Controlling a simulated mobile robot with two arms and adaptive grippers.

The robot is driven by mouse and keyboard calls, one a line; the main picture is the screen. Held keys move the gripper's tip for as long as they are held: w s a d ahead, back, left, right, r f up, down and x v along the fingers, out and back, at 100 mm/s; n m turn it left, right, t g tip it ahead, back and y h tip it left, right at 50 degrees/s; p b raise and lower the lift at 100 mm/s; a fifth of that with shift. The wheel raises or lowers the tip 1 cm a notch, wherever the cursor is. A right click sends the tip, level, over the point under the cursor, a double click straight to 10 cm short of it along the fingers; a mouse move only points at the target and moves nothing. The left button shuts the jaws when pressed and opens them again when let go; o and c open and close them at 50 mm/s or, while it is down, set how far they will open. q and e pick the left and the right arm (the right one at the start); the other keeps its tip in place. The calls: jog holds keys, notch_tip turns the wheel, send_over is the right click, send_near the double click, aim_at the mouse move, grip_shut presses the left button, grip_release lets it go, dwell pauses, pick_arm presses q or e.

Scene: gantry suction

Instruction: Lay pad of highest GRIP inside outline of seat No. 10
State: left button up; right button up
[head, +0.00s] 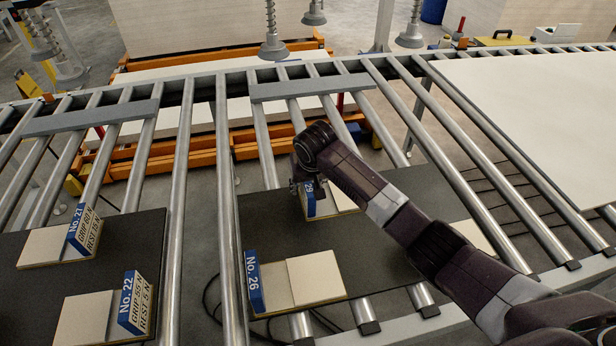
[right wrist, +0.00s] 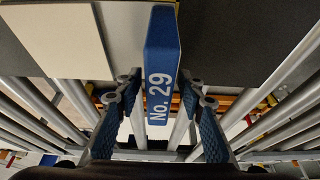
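A blue-faced block marked No. 29 (head: 308,198) stands on the right dark board (head: 350,240), partly hidden by my right gripper (head: 300,186). In the right wrist view, my right gripper (right wrist: 160,88) is open, its fingers on either side of the No. 29 block (right wrist: 163,65) with narrow gaps. Pale pads lie beside blocks No. 26 (head: 255,284), No. 27 (head: 82,228) and No. 22 (head: 133,302). The GRIP figures on No. 27 and No. 22 are too small to read surely; those of No. 26 and No. 29 are not visible. No seat No. 10 shows. My left gripper is not in view.
The boards lie across steel rollers (head: 176,230) with open gaps between. A large pale sheet (head: 545,115) lies at the right. Grey crossbars (head: 312,86) span the rollers at the back. Suction cups (head: 273,47) hang above the far side.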

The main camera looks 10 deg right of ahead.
jog(key=v, duration=0.9)
jog(key=shift+s+r+b, duration=0.1)
jog(key=shift+r+b, duration=0.1)
jog(key=shift+b, duration=0.15)
jog(key=shift+s+f, duration=0.1)
